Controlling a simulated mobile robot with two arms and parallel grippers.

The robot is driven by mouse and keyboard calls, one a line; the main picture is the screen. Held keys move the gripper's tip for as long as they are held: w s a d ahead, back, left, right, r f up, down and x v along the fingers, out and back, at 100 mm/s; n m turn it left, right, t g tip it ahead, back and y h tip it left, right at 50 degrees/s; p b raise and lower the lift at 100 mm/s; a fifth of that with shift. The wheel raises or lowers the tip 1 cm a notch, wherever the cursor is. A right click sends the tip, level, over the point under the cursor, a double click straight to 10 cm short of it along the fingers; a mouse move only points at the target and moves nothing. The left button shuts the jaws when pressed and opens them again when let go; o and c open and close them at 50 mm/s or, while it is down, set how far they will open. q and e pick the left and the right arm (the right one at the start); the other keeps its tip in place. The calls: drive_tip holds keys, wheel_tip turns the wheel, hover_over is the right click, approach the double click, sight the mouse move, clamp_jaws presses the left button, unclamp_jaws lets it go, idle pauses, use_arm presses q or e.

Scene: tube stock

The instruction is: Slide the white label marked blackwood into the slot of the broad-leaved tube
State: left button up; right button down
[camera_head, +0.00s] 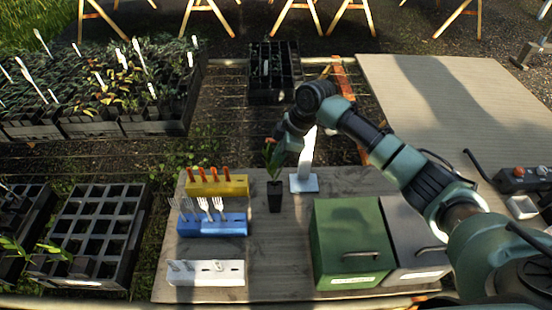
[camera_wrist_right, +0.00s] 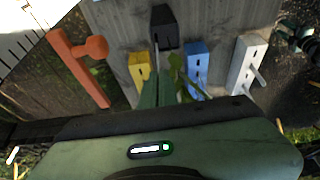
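A black tube (camera_head: 275,196) with a green plant and a red-orange tip stands upright on the bench, right of the coloured blocks. It also shows at the top of the right wrist view (camera_wrist_right: 163,25). My left gripper is out of view.
A yellow block (camera_head: 235,186) holds orange-topped pieces; a blue block (camera_head: 230,226) holds white fork-shaped pieces. A white stand (camera_head: 303,184) is right of the tube. Green (camera_head: 350,240) and grey (camera_head: 413,235) boxes occupy the front right. Bare bench lies between blocks and boxes.

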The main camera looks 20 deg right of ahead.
sight(276, 181)
drive_tip(key=shift+f, duration=0.15)
drive_tip(key=shift+f+b, duration=1.3)
drive_tip(key=shift+f, duration=1.3)
drive_tip(key=shift+f, duration=0.2)
drive_tip(key=c, duration=1.6)
unclamp_jaws()
drive_tip(key=b+v, duration=0.1)
drive_tip(key=v, duration=0.6)
drive_tip(key=shift+s+d+r, duration=0.1)
drive_tip(key=shift+d+r, duration=0.1)
drive_tip(key=shift+r, duration=0.15)
